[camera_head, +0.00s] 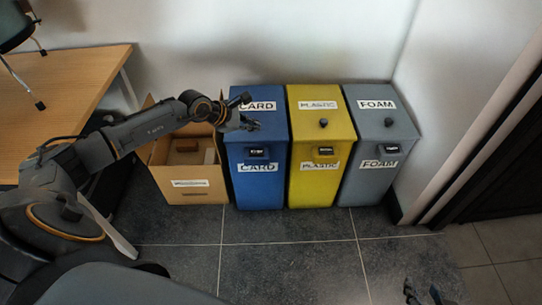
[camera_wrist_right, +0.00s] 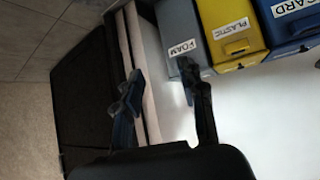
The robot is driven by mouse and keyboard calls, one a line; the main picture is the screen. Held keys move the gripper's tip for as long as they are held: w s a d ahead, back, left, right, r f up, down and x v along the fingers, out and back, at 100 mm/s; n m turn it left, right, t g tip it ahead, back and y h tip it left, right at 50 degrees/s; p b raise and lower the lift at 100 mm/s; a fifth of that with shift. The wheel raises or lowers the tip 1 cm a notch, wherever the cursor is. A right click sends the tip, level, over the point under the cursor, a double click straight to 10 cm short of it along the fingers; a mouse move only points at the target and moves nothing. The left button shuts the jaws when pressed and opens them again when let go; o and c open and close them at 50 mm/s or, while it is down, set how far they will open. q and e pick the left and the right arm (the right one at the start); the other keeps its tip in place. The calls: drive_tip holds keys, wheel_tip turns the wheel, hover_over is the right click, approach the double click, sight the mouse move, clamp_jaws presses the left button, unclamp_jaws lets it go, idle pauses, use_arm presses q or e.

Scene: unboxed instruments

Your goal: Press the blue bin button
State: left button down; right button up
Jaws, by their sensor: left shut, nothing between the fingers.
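The blue bin (camera_head: 258,190) stands against the wall and carries CARD labels on its lid and front. It also shows at the right edge of the right wrist view (camera_wrist_right: 292,44). My left gripper (camera_head: 252,124) is shut and empty, over the lid of the blue bin. The blue bin's button cannot be made out, as the gripper covers that part of the lid. Whether the fingertips touch the lid cannot be told. My right gripper (camera_head: 425,294) is open and empty, low at the right over the floor. Its fingers are apart in the right wrist view (camera_wrist_right: 160,85).
The yellow PLASTIC bin (camera_head: 318,185) with a dark knob (camera_head: 323,123) stands right beside the blue one. The grey FOAM bin (camera_head: 372,185) is beyond it. A cardboard box (camera_head: 202,194) stands left of the blue bin. A wooden table (camera_head: 75,75) is at the left.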

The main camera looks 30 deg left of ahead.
use_arm(q)
drive_tip(key=shift+r, duration=0.1)
use_arm(e)
drive_tip(key=shift+r, duration=0.2)
use_arm(q)
drive_tip(key=b, duration=0.3)
hover_over(254, 153)
wheel_tip(254, 153, down, 4)
drive_tip(key=shift+f, duration=0.15)
use_arm(e)
drive_tip(key=w+a+r+t+y, duration=0.25)
drive_tip(key=w+r+t, duration=0.45)
drive_tip(key=r, duration=0.4)
use_arm(q)
wheel_tip(254, 153, down, 2)
drive_tip(key=shift+b, duration=0.7)
wheel_tip(254, 153, down, 2)
drive_tip(key=shift+f+b, duration=0.1)
drive_tip(key=shift+b, duration=0.75)
drive_tip(key=shift+f, duration=0.2)
use_arm(e)
drive_tip(key=s+a+r+t+y, duration=0.1)
drive_tip(key=s+r+t+y, duration=0.2)
drive_tip(key=s+r+t, duration=0.3)
drive_tip(key=shift+s+r+n+t, duration=0.25)
drive_tip(key=shift+r+t, duration=1.85)
drive_tip(key=shift+r, duration=1.7)
drive_tip(key=shift+y, duration=0.25)
